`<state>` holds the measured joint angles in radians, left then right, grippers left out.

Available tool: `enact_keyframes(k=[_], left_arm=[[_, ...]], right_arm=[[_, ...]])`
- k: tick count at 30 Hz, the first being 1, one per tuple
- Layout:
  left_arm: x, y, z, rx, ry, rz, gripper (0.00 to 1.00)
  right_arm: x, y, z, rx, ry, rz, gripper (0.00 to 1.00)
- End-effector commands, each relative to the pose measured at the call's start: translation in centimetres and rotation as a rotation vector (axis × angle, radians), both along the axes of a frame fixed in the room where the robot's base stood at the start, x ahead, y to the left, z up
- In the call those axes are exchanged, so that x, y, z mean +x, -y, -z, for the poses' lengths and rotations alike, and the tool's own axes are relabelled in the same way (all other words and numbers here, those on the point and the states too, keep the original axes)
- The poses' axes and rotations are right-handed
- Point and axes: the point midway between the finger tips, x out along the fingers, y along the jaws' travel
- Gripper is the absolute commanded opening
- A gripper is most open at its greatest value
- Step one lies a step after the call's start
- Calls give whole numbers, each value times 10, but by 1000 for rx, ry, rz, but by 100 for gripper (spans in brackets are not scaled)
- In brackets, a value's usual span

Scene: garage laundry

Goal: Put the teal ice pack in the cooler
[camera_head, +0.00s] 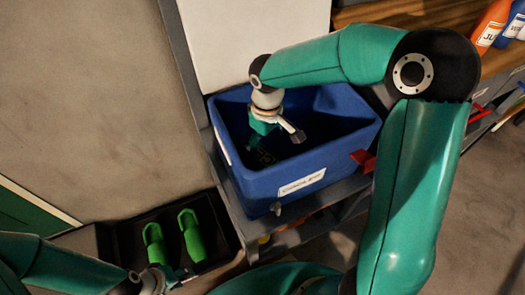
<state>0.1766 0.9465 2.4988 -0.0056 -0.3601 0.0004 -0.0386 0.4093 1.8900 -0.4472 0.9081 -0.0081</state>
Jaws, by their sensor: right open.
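The blue cooler (262,195) stands open on a shelf or stand, with a white label on its front. My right arm reaches over it from the right. My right gripper (277,146) points down inside the cooler's opening, its fingers apart. A teal patch (262,127) shows just below the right wrist; I cannot tell whether it is the ice pack or part of my gripper. The cooler's floor is dark and partly hidden by the gripper. My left gripper (180,279) is low at the left, small and partly cut off; its jaw state is unclear.
A pair of green boots (172,240) stands in a dark tray (118,222) near my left gripper. A white upright panel (250,40) is behind the cooler. Orange (493,25) and blue bottles stand at the top right. A red object (363,160) is at the cooler's right side.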

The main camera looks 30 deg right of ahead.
Motion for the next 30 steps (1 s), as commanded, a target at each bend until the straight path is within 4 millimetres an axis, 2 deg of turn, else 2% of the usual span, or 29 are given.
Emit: enact_keyframes(k=[1,3,7,25,30], left_arm=[[0,0,-4,0,0,0,40],[0,0,-6,0,0,0,40],[0,0,-8,0,0,0,40],[0,0,-9,0,0,0,40],[0,0,-23,0,0,0,40]], right_arm=[[0,0,-13,0,3,-1,93],[0,0,-23,0,2,0,93],[0,0,-36,0,0,1,93],[0,0,-41,0,-1,0,93],[0,0,-55,0,0,0,93]])
